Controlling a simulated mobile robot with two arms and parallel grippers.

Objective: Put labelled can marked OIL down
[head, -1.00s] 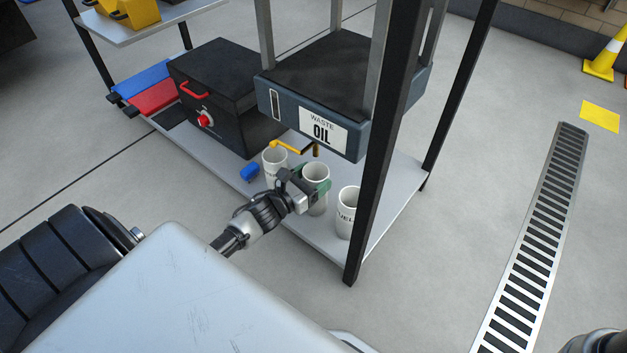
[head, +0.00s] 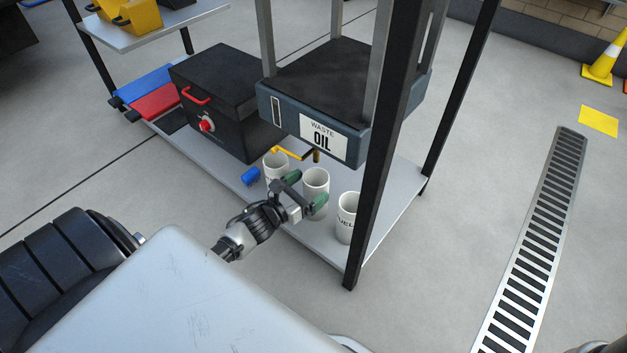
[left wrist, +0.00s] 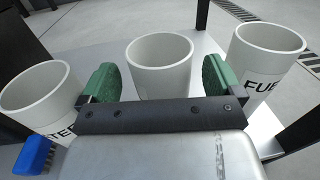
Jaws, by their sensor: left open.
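A white can (head: 316,177) stands upright on the grey lower shelf (head: 378,232), below the tank marked WASTE OIL (head: 290,115). Its own label is not visible. It also shows in the left wrist view (left wrist: 160,62), in the middle. My left gripper (head: 306,190) is open, with one green finger on each side of this can. Gaps show between the fingers and the can in the left wrist view (left wrist: 160,82). My right gripper is out of view.
A can lettered "TER" (left wrist: 40,95) stands to the left and a can lettered "FUE" (left wrist: 265,60) to the right, both close to the fingers. A blue brush-like item (head: 250,177) lies at the shelf's edge. A black post (head: 378,150) rises at the right.

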